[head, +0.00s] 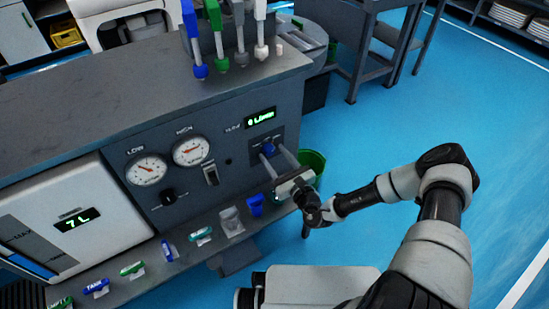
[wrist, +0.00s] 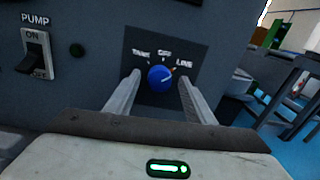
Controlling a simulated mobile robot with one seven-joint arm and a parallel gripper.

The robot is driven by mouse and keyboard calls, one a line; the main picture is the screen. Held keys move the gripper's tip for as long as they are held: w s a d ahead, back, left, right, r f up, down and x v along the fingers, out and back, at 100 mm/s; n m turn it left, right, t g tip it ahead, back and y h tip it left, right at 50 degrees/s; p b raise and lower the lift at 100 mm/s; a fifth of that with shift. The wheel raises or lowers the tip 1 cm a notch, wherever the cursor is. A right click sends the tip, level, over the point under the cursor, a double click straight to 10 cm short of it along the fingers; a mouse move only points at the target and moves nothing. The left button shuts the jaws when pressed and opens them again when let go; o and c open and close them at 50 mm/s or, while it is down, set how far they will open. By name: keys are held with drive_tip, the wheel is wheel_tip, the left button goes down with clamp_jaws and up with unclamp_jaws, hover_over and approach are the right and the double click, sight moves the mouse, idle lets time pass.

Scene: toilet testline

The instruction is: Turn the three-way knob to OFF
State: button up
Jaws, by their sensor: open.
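The three-way knob (wrist: 160,78) is blue and sits on a dark plate marked TANK, OFF and LINE. Its pale pointer mark slants up and right, towards LINE. In the head view the knob (head: 269,148) is on the right part of the grey panel, under a green display (head: 261,118) that seems to read LINE. My gripper (wrist: 159,84) is open, with one finger on each side of the knob and visible gaps between. In the head view my gripper (head: 272,154) reaches the panel from the lower right. Whether the fingertips touch the plate is unclear.
Two dials (head: 190,151) are further left. A ledge (head: 185,257) with small coloured tags runs below the panel. A green bin (head: 313,165) stands behind my gripper. Blue floor at right is open.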

drive_tip(key=shift+w+a, duration=0.1)
drive_tip(key=shift+w, duration=0.1)
drive_tip(key=shift+c, duration=0.3)
drive_tip(key=c, duration=1)
